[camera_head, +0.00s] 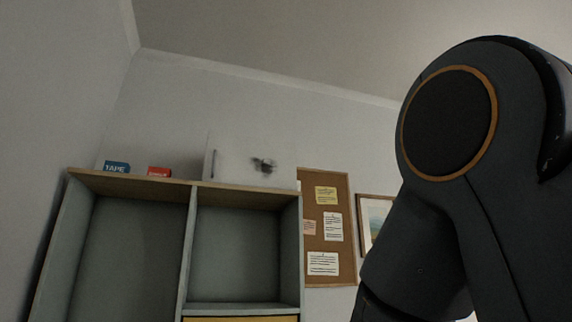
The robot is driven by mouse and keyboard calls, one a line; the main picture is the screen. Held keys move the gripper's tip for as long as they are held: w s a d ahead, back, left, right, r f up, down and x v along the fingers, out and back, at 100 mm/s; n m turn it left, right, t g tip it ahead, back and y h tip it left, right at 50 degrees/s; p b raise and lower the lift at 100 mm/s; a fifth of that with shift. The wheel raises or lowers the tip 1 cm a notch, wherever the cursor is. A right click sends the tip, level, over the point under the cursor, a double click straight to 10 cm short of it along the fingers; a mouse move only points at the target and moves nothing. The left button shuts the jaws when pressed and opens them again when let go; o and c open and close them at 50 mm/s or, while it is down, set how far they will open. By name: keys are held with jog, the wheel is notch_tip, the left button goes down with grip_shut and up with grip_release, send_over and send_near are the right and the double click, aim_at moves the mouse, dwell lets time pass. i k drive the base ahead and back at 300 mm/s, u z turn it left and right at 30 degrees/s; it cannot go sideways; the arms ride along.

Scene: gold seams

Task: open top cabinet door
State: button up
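A grey-green cabinet (190,250) with a wooden top board (130,185) stands at the lower left, seen from below. Its two upper compartments, the left one (135,250) and the right one (235,250), show open fronts with dark, empty-looking insides. I cannot make out a door across either one. A yellowish panel edge (240,319) shows under the right compartment at the picture's bottom; the rest is cut off. My arm fills the right side, and my gripper is outside the view.
A blue box marked TAPE (116,167) and a red box (159,172) sit on the cabinet top. A pale box-like thing (235,170) with a dark blurred patch is beside them. A cork board (340,245) with papers and a framed picture (377,215) hang behind.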

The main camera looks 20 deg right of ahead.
aim_at(230, 158)
jog(key=u, duration=1.25)
jog(key=i, duration=0.95)
jog(key=z, duration=0.75)
